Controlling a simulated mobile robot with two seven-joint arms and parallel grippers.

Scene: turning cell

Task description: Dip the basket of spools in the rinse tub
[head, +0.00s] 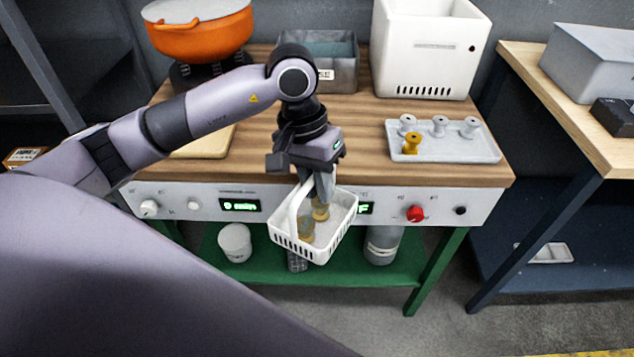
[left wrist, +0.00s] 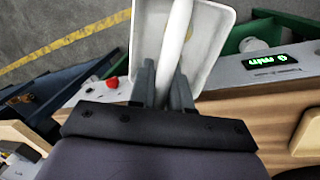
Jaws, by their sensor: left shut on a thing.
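My left gripper (head: 318,184) is shut on the handle of a white basket (head: 290,247). The basket hangs in front of the bench's front panel, below the wooden top. Brownish-yellow spools (head: 320,210) stand inside it, partly hidden by the handle and gripper. In the left wrist view the handle runs up between the fingers (left wrist: 163,85) and the basket (left wrist: 211,45) lies beyond. A grey metal tub (head: 340,76) with a dark teal inside and a partly hidden label stands at the back of the bench, behind my left wrist. My right gripper is not in view.
An orange pot (head: 200,38) stands on a burner at the back left. A white box-shaped machine (head: 428,50) is at the back right. A pale tray (head: 455,150) holds several white spools and one yellow one. A wooden board (head: 205,145) lies left. Bench top between is clear.

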